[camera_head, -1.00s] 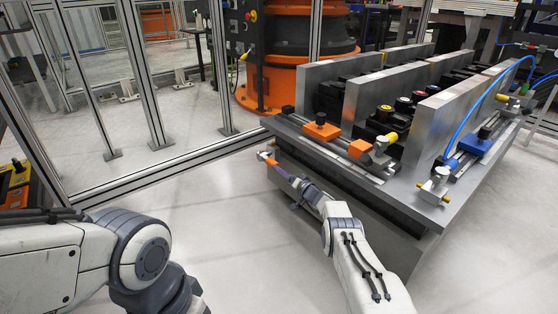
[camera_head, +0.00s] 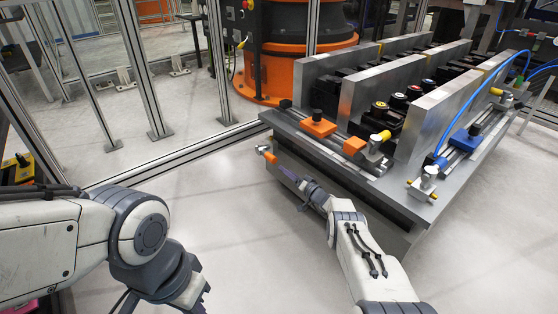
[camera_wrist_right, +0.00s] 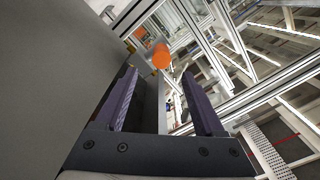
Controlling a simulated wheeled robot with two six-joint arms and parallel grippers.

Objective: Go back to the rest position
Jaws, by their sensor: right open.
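My right gripper (camera_head: 285,172) is beside the near left edge of the metal fixture table (camera_head: 385,205), its jaws pointing toward the far left. In the right wrist view its two dark purple fingers (camera_wrist_right: 165,90) stand apart with nothing between them. An orange-tipped clamp (camera_head: 266,153) on the fixture's corner lies just beyond the fingertips; an orange tip also shows in the right wrist view (camera_wrist_right: 161,56). My left arm comes in from the left, bent downward; its gripper is out of the picture.
The fixture bears upright metal plates (camera_head: 445,115), an orange clamp block (camera_head: 318,125) and a blue one (camera_head: 466,141). A large orange machine base (camera_head: 275,75) stands behind it. Framed fencing (camera_head: 140,70) runs along the left. The pale floor (camera_head: 225,215) between my arms is clear.

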